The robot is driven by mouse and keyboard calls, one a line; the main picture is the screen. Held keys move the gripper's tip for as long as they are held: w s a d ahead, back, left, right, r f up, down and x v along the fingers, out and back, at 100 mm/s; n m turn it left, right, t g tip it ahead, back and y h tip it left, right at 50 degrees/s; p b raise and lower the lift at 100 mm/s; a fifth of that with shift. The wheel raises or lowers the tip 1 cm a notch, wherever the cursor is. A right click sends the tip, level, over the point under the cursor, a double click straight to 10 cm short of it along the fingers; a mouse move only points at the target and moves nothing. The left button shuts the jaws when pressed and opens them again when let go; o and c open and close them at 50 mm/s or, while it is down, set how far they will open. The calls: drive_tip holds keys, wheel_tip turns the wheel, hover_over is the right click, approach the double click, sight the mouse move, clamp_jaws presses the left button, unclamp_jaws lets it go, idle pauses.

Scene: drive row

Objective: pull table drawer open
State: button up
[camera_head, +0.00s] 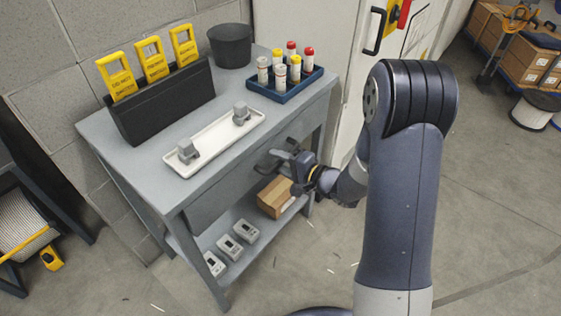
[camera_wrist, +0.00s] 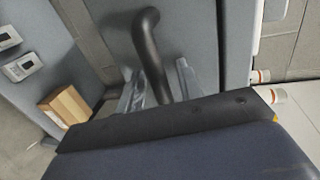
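The grey table (camera_head: 150,165) has a drawer front (camera_head: 222,196) under its top, facing my arm. The drawer looks closed, in line with the table's front. Its dark bar handle (camera_head: 268,164) is partly hidden by my gripper (camera_head: 284,156). In the wrist view the curved handle (camera_wrist: 150,50) stands out from the grey drawer front (camera_wrist: 190,35). My gripper (camera_wrist: 160,88) is at the handle, with one finger on each side of the bar. The fingers look apart, with a gap beside the bar; firm contact is not visible.
On the tabletop are a white tray (camera_head: 210,147) with grey parts, a blue rack (camera_head: 285,90) of capped tubes, a black holder (camera_head: 160,105) with yellow tags and a dark bucket (camera_head: 230,45). A cardboard box (camera_head: 275,197) sits on the lower shelf.

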drive_tip(key=shift+c, duration=0.3)
clamp_jaws()
idle(0.3)
